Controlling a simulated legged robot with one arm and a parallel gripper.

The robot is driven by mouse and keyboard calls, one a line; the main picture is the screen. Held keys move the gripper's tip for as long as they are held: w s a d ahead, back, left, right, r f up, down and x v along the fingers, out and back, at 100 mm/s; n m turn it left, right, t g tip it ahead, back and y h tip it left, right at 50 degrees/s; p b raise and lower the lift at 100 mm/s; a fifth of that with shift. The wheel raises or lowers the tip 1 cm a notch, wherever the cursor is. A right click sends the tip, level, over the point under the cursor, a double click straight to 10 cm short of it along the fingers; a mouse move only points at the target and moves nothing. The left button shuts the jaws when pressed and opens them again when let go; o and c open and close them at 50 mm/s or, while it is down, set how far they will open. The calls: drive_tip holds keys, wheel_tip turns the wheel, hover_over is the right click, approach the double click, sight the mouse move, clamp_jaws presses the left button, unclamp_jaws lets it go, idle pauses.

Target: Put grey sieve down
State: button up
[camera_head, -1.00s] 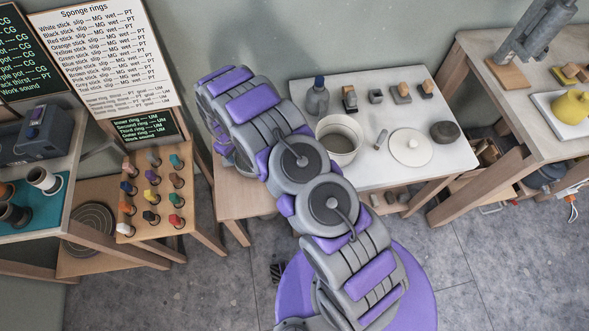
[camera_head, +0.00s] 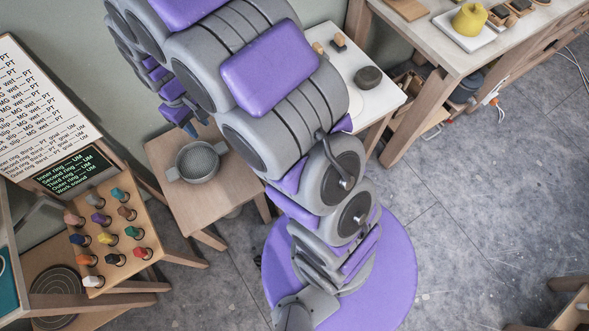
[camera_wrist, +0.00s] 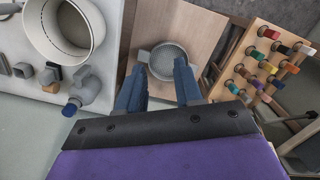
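The grey sieve (camera_head: 199,161) is a round bowl with a mesh inside and small lugs at its rim. It sits upright on the small wooden stool (camera_head: 222,205). In the wrist view the sieve (camera_wrist: 168,60) lies just beyond my fingertips, on the bare wooden top (camera_wrist: 190,25). My gripper (camera_wrist: 158,78) has its two blue fingers spread well apart, with nothing between them. In the head view my gripper (camera_head: 188,122) is above and behind the sieve, partly hidden by my arm.
A rack of coloured sticks (camera_head: 112,240) stands left of the stool. A bench with a yellow pot (camera_head: 469,19) is farther right.

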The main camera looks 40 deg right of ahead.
drive_tip(key=s+d+r+m, duration=0.1)
drive_tip(key=s+d+r, duration=0.2)
drive_tip(key=s, duration=0.7)
drive_tip(key=s+d+r+m, duration=0.2)
drive_tip(key=s+r, duration=0.3)
drive_tip(key=s, duration=0.5)
drive_tip(key=s+d+r+m+g, duration=0.1)
drive_tip(key=s+d+r, duration=0.3)
drive_tip(key=s, duration=0.6)
drive_tip(key=shift+d+r+m, duration=0.3)
drive_tip(key=shift+r+m, duration=0.1)
drive_tip(key=shift+r, duration=0.1)
